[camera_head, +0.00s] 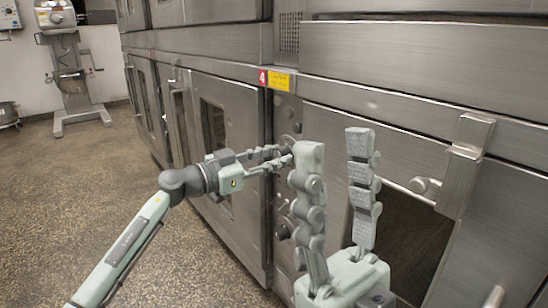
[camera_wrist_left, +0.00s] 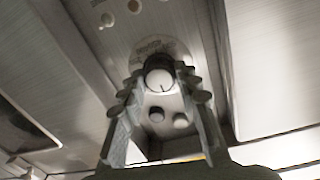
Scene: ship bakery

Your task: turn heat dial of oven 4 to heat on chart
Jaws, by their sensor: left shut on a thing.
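The red number 4 tag (camera_head: 263,78) and a yellow label (camera_head: 279,82) sit at the top of oven 4's narrow control panel. A round dial (camera_wrist_left: 158,79) with a pale face and a dark mark toward the picture's bottom shows in the left wrist view. My left gripper (camera_head: 286,153) is at the panel below the tag, its fingers shut on the dial from both sides. In the head view the dial is mostly hidden by the fingers. My right gripper (camera_head: 334,145) is open and empty, pointing up in front of the panel. No chart is readable.
Two smaller knobs (camera_wrist_left: 156,114) (camera_wrist_left: 181,120) sit beside the dial. A steel oven door with a thick vertical handle (camera_head: 468,165) stands to the right. More oven doors (camera_head: 228,120) line the left. A mixer (camera_head: 72,75) stands far back; the speckled floor at left is clear.

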